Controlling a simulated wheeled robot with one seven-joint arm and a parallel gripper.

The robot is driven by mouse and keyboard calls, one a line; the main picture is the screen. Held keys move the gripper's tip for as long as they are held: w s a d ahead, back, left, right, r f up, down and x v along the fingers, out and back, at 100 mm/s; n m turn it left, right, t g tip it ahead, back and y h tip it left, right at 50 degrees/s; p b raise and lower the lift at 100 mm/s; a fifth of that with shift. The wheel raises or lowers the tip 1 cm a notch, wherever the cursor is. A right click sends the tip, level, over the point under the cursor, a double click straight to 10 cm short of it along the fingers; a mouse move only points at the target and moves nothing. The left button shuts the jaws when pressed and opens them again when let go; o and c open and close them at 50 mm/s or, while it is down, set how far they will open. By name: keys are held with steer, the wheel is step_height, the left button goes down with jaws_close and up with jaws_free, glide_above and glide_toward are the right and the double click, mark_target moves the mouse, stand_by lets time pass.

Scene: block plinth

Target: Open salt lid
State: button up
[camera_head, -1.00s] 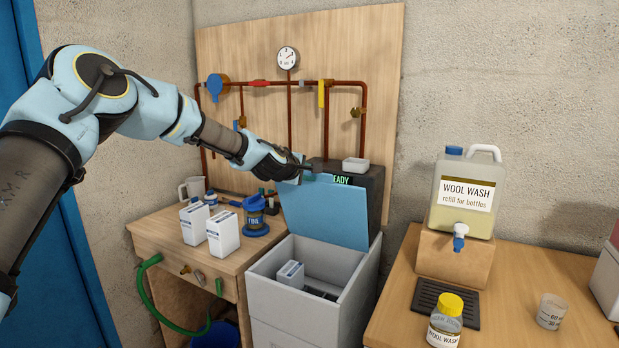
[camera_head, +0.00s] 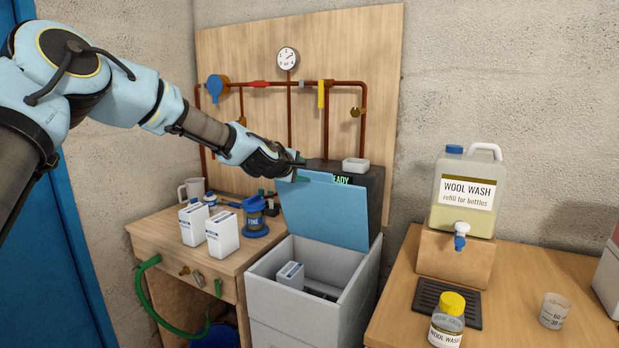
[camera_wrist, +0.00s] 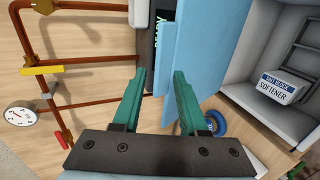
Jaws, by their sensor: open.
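The light-blue salt lid (camera_head: 326,209) stands raised, tilted up at the back of the grey softener cabinet (camera_head: 266,299). Its edge-on panel also shows in the wrist view (camera_wrist: 195,60). My gripper (camera_head: 300,170) is at the lid's upper left corner. In the wrist view its green fingers (camera_wrist: 160,85) are apart, with the lid's edge at or between their tips; I cannot tell whether they touch it. Inside the open cabinet lies a white salt block pack (camera_head: 290,275), labelled in the wrist view (camera_wrist: 279,88).
A black unit with a green display (camera_head: 372,190) stands behind the lid. White packs (camera_head: 222,233) and a blue-based cup (camera_head: 254,217) stand on the left bench. Copper pipes (camera_head: 325,125) run behind my gripper.

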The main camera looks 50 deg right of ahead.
steer(key=b+v, duration=0.2)
steer(key=v, duration=0.5)
steer(key=shift+a+r, duration=0.15)
steer(key=shift+a, duration=0.1)
steer(key=w+a+f+m+y, duration=0.1)
steer(key=w+a+f+y, duration=0.25)
steer(key=a, duration=0.75)
steer(key=w+a+f+m+y, duration=0.2)
steer(key=a+f, duration=0.3)
steer(key=a, duration=0.6)
steer(key=w+a+f+m+y, duration=0.1)
steer(key=w+a+f+y, duration=0.3)
steer(key=a, duration=0.7)
steer(key=s+a+f+y, duration=0.1)
steer(key=s+a, duration=0.3)
steer(key=a, duration=0.5)
steer(key=s+a+f+g+y, duration=0.1)
steer(key=s+a, duration=0.3)
steer(key=a, duration=0.6)
steer(key=s+a+f+g+y, duration=0.1)
steer(key=s+a, duration=0.3)
steer(key=a, duration=0.6)
steer(key=shift+s+f, duration=0.3)
steer(key=shift+f, duration=0.35)
steer(key=shift+o, duration=0.4)
steer(key=shift+y, duration=0.25)
